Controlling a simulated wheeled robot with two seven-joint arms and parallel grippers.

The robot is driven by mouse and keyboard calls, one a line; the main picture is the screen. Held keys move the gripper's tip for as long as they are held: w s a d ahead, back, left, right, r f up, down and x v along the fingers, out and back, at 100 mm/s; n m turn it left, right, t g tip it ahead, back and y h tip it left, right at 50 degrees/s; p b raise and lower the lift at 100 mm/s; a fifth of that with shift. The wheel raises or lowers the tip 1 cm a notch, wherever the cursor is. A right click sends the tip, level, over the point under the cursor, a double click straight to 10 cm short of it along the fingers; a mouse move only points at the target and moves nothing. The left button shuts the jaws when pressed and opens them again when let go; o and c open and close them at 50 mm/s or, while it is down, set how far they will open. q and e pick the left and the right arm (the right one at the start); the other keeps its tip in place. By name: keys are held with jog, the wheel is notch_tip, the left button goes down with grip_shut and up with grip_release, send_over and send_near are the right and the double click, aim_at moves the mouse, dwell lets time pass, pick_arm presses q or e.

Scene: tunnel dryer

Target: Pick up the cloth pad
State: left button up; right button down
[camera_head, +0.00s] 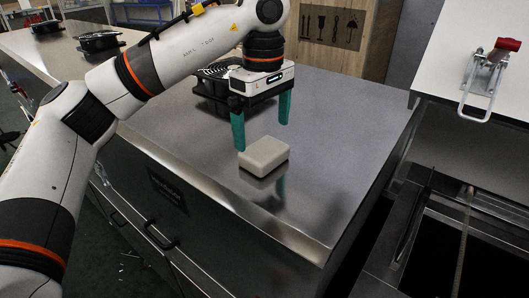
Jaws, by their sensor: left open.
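The cloth pad (264,155) is a small beige block with rounded edges. It lies flat on the metal worktop (330,180). My left gripper (262,136) has two green fingers pointing down and spread apart, with nothing between them. The fingers are just above and behind the pad in the picture. Whether the left finger touches the pad's rear edge I cannot tell. My right gripper is not in view.
Black fan-like parts (216,84) stand behind my left gripper, with more (98,41) at the far left. A wooden crate (335,38) stands behind the worktop. A white panel with a red-handled clamp (489,68) is at the right. The worktop's right side is clear.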

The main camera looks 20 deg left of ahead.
aim_at(264, 147)
pick_arm(q)
jog(key=shift+f, duration=0.55)
notch_tip(264, 147, down, 4)
jog(key=shift+f+p, duration=0.2)
jog(key=shift+p, duration=0.9)
jog(key=shift+f, duration=0.15)
jog(key=shift+d, duration=0.1)
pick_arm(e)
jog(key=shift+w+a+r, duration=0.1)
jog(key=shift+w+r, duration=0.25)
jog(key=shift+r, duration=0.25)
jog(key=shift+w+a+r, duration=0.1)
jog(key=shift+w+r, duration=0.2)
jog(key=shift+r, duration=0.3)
pick_arm(q)
jog(key=c, duration=0.9)
jog(key=shift+w+r, duration=0.1)
jog(key=shift+r, duration=0.2)
notch_tip(264, 147, up, 10)
jog(key=shift+f+b, duration=0.25)
jog(key=shift+b, duration=0.7)
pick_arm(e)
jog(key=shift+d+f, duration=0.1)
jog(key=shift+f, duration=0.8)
